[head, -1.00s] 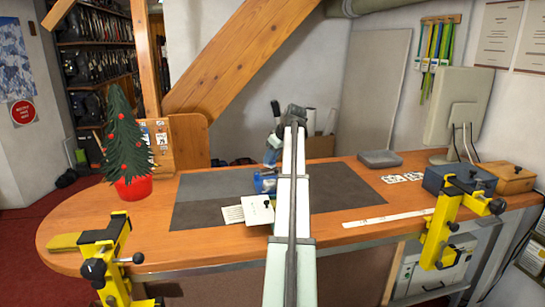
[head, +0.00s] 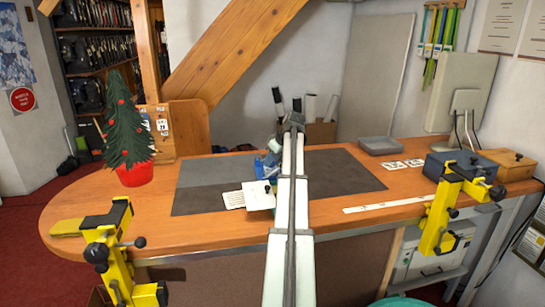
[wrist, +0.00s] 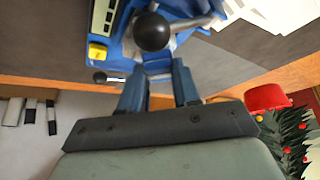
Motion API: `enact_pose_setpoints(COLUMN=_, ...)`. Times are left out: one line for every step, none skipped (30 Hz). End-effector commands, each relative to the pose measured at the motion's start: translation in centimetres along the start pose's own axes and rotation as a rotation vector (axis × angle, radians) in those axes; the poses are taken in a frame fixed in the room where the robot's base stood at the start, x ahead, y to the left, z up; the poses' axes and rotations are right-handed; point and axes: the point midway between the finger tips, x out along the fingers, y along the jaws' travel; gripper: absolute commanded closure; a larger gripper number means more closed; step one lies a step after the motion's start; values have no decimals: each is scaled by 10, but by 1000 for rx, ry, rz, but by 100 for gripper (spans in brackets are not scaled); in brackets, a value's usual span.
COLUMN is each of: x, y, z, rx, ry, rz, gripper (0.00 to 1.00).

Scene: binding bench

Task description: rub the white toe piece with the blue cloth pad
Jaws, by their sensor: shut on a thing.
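My gripper (wrist: 160,78) has its two blue fingers closed about a small blue piece (wrist: 158,67), which looks like the cloth pad; the fingers partly hide it. Just beyond the fingertips is a blue device (wrist: 125,45) with a black ball knob, a metal lever and a yellow button. In the head view this blue device (head: 268,166) stands on the dark mat, left of my arm, which hides my fingers and the pad there. I cannot single out the white toe piece with certainty, nor tell whether the pad touches anything.
A white card (head: 258,196) lies left of my arm on the mat (head: 335,172). A potted tree (head: 128,120) stands at left. Yellow clamps (head: 108,235) (head: 450,200) are at the front edge. A grey tray (head: 380,146) and blue box (head: 458,165) are at right.

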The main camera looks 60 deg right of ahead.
Motion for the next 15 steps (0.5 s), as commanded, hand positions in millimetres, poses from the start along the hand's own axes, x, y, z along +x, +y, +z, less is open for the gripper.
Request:
enact_pose_setpoints(x=4, y=5, z=-4, rx=0, ry=-1, rz=-1, gripper=97)
enact_pose_setpoints(x=4, y=7, z=-6, rx=0, ry=-1, rz=-1, gripper=97)
enact_pose_setpoints(x=7, y=9, z=-8, rx=0, ry=-1, rz=-1, gripper=97)
enact_pose_setpoints(x=8, y=10, z=-10, rx=0, ry=-1, rz=-1, gripper=97)
enact_pose_setpoints(x=9, y=12, z=-12, rx=0, ry=-1, rz=-1, gripper=97)
enact_pose_setpoints(x=10, y=14, z=-14, rx=0, ry=-1, rz=-1, gripper=97)
enact_pose_setpoints(x=11, y=16, z=-16, rx=0, ry=-1, rz=-1, gripper=97)
enact_pose_setpoints(x=12, y=18, z=-18, rx=0, ry=-1, rz=-1, gripper=97)
enact_pose_setpoints(x=14, y=20, z=-21, rx=0, ry=-1, rz=-1, gripper=97)
enact_pose_setpoints(x=13, y=17, z=-18, rx=0, ry=-1, rz=0, gripper=97)
enact_pose_setpoints(x=10, y=14, z=-14, rx=1, ry=-1, rz=0, gripper=97)
enact_pose_setpoints(x=9, y=11, z=-11, rx=1, ry=-1, rz=0, gripper=97)
enact_pose_setpoints(x=9, y=9, z=-9, rx=1, ry=-1, rz=0, gripper=97)
enact_pose_setpoints(x=7, y=7, z=-7, rx=1, ry=-1, rz=0, gripper=97)
enact_pose_setpoints(x=5, y=5, z=-5, rx=1, ry=-1, rz=0, gripper=97)
